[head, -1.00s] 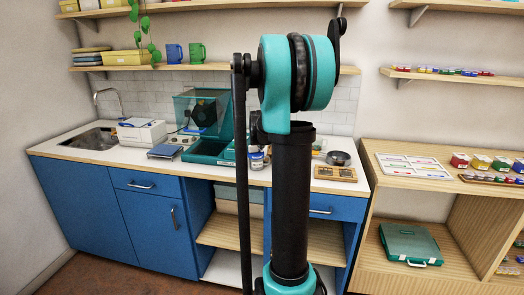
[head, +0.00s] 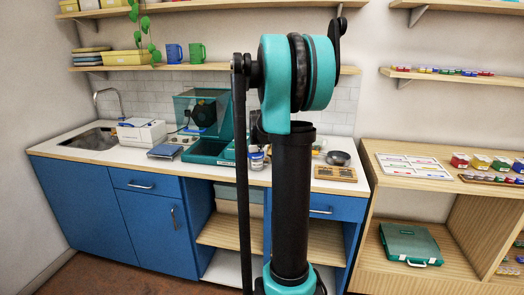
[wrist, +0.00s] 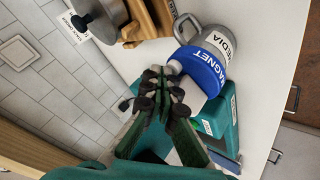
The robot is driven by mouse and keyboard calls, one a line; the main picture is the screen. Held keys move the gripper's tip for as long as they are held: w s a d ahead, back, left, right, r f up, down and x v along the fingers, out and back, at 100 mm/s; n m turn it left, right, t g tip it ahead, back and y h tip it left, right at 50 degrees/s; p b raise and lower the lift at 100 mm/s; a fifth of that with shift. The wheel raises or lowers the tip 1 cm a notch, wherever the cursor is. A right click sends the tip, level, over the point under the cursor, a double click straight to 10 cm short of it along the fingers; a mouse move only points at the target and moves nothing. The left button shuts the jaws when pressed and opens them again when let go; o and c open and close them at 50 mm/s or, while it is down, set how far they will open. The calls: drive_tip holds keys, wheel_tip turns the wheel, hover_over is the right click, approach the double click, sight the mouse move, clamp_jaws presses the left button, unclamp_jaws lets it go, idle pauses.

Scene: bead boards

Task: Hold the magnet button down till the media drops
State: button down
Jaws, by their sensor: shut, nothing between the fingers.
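In the wrist view, my gripper (wrist: 165,82) is shut and empty. Its fingertips are close beside the blue magnet (wrist: 203,70), which carries the word MAGNET. A pale part of the magnet lies partly behind the fingers. I cannot make out a separate button or whether the tips touch it. A grey cup (wrist: 217,40) labelled MEDIA, with a loop handle, sits right against the blue magnet. I cannot tell what is inside it. In the head view, my own arm hides the gripper and much of the work spot.
A teal machine (head: 208,150) with a clear cover stands on the white counter; teal housing also shows below the magnet in the wrist view (wrist: 222,120). A wooden stand (wrist: 150,20) and a dark round part (wrist: 97,22) are near the gripper. A dark bowl (head: 338,158) sits further right.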

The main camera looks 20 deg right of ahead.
drive_tip(key=shift+r, duration=0.75)
drive_tip(key=shift+r, duration=0.1)
drive_tip(key=shift+r, duration=2.45)
drive_tip(key=s+a+f+m+g+y, duration=0.1)
drive_tip(key=s+a+f, duration=0.6)
drive_tip(key=s, duration=0.5)
drive_tip(key=s+a+f+m+g+y, duration=0.1)
drive_tip(key=s+a+f, duration=0.5)
drive_tip(key=s, duration=0.7)
drive_tip(key=s+a+f+m+g+y, duration=0.1)
drive_tip(key=s+a+f+m+g, duration=0.1)
drive_tip(key=s+a+f, duration=0.5)
drive_tip(key=s+f, duration=0.3)
drive_tip(key=s, duration=0.2)
drive_tip(key=shift+s+a+f+y, duration=0.2)
drive_tip(key=shift+a+f+y, duration=0.05)
drive_tip(key=shift+a+y, duration=0.1)
